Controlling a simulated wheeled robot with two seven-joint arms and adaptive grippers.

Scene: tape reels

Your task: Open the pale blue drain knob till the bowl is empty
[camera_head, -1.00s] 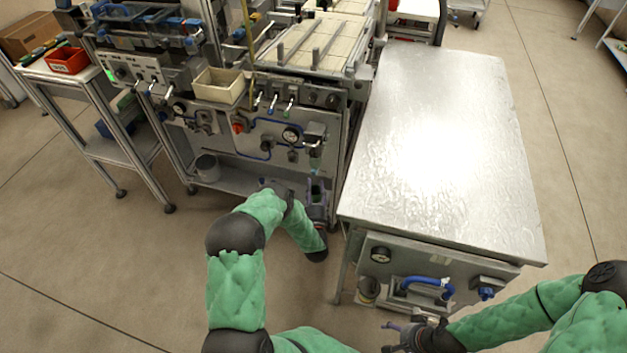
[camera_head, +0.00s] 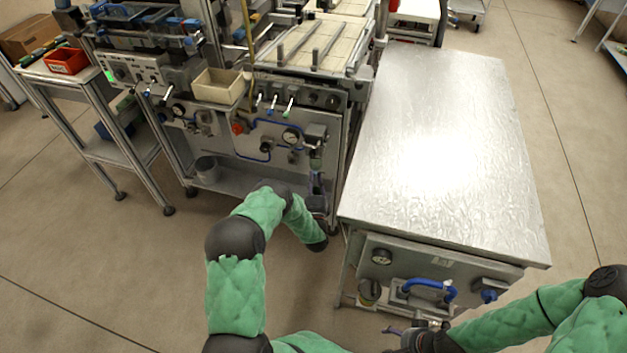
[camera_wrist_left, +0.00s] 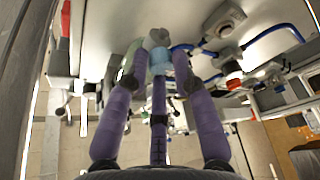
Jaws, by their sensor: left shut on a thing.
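The pale blue drain knob (camera_wrist_left: 160,62) shows at the top centre of the left wrist view, between the purple fingers of my left gripper (camera_wrist_left: 160,68). The gripper is shut on it from below. In the head view my left gripper (camera_head: 317,183) is at the lower right of the machine front, and the knob is hidden there. A pale green, translucent part (camera_wrist_left: 131,56), perhaps the bowl, shows beside the left finger; I cannot read any liquid level. My right gripper (camera_head: 408,334) is low in the head view, its jaw opening unclear.
A metal-topped bench (camera_head: 400,180) stands close on the right. Floor is free at the left front.

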